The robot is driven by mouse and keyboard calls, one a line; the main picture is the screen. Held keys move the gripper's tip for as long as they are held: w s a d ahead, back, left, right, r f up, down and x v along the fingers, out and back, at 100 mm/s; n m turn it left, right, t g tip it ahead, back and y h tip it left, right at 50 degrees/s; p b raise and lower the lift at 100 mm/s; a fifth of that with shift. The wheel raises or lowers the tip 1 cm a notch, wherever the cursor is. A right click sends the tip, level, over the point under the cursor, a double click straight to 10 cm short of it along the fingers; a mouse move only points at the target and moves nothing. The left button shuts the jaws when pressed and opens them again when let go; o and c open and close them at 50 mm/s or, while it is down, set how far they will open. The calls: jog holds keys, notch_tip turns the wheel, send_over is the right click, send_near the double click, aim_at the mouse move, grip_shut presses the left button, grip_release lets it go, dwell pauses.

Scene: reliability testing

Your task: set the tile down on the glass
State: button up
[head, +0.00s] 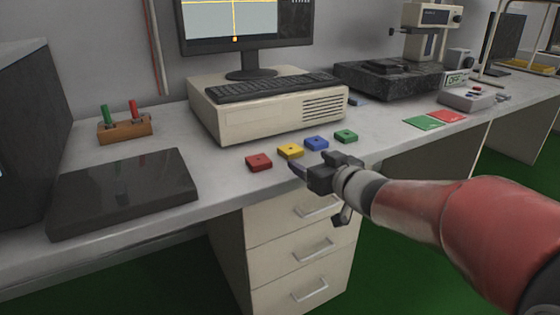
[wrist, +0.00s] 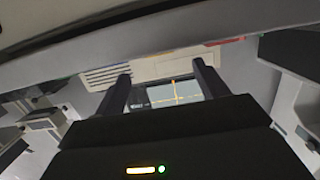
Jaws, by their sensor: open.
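Several small flat tiles stand in a row on the grey bench: a red tile (head: 259,162), a yellow tile (head: 290,151), a blue tile (head: 316,143) and a green tile (head: 346,136). My gripper (head: 318,166) is open and empty at the bench's front edge, just in front of the blue and yellow tiles. Its two fingers stand apart in the wrist view (wrist: 160,72), with no tile between them. A dark, glossy flat slab (head: 125,188) lies at the left of the bench; I cannot tell whether it is glass.
A beige computer case (head: 262,118) with a keyboard stands behind the tiles, under a monitor (head: 240,20). A wooden block (head: 125,130) holds a green and a red peg. Green and red mats (head: 435,120) lie at right. Bare bench lies between slab and tiles.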

aim_at(294, 151)
jog(key=shift+w+a+f, duration=0.15)
jog(key=shift+w+a, duration=0.2)
jog(key=x, duration=0.7)
jog(key=shift+d, duration=0.15)
jog(key=c, duration=1.2)
jog(key=shift+r, duration=0.2)
